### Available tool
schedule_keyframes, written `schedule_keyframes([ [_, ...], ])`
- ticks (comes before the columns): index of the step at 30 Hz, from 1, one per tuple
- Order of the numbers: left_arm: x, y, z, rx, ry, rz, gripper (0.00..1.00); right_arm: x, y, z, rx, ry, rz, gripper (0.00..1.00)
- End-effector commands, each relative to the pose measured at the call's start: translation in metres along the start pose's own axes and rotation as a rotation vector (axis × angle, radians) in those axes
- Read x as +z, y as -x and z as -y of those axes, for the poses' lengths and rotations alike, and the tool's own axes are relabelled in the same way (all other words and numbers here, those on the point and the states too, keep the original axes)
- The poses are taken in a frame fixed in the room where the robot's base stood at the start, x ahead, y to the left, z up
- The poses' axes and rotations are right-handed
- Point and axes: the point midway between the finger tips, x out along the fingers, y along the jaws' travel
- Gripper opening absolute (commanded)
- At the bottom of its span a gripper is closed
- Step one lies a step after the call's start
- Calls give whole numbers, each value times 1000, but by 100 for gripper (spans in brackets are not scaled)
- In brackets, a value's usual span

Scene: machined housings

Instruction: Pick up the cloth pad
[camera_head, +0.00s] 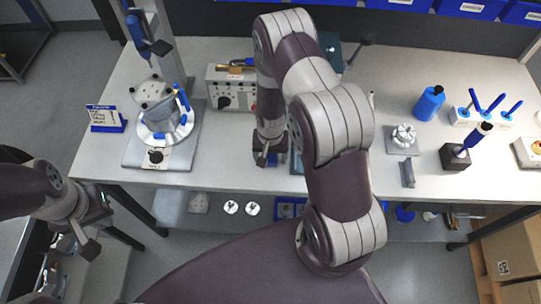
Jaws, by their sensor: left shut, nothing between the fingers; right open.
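My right gripper (267,159) points down at the bench top near its front edge, in the middle of the view. It is open. A small blue patch (281,158) shows right beside its fingers; I cannot tell whether this is the cloth pad, as my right arm hides much of the area. No other thing can be clearly made out as the cloth pad. My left gripper (90,246) is at the lower left, off the bench's front edge, shut and empty.
The workbench (450,80) carries a housing on a round fixture (165,125) at left, a control box (228,90), a blue bottle (429,103), a small fixture (403,138) and blue-handled tools (490,108) at right. A lower shelf (175,205) holds small parts. Cardboard boxes (512,255) stand lower right.

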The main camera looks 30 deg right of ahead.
Motion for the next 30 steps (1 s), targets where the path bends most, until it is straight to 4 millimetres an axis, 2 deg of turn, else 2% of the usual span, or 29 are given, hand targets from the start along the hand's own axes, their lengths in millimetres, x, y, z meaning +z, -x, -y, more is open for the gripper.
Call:
schedule_keyframes([
  [3, 0, 2, 0, 0, 0, 1, 0, 0, -8, 0, 0, 0, 1, 77],
  [8, 0, 1, 0, 0, 0, 1, 0, 0, -8, 0, 0, 0, 0, 77],
  [13, 0, 1, 0, 0, 0, 1, 0, 0, -8, 0, 0, 0, 0, 24],
  [14, 0, 1, 0, 0, 0, 1, 0, 0, -8, 0, 0, 0, 0, 21],
  [16, 0, 1, 0, 0, 0, 1, 0, 0, -8, 0, 0, 0, 0, 21],
  [17, 0, 1, 0, 0, 0, 1, 0, 0, -8, 0, 0, 1, -1, 16],
  [23, 0, 0, 0, 0, 0, 1, 0, -1, -6, 0, -1, 1, -1, 16],
  [26, 1, -3, 0, 0, 0, 1, 0, -1, 0, 0, -1, 0, -3, 16],
  [30, 2, -11, 0, 0, 0, 1, 0, -2, 22, 1, -3, 0, -7, 16],
])
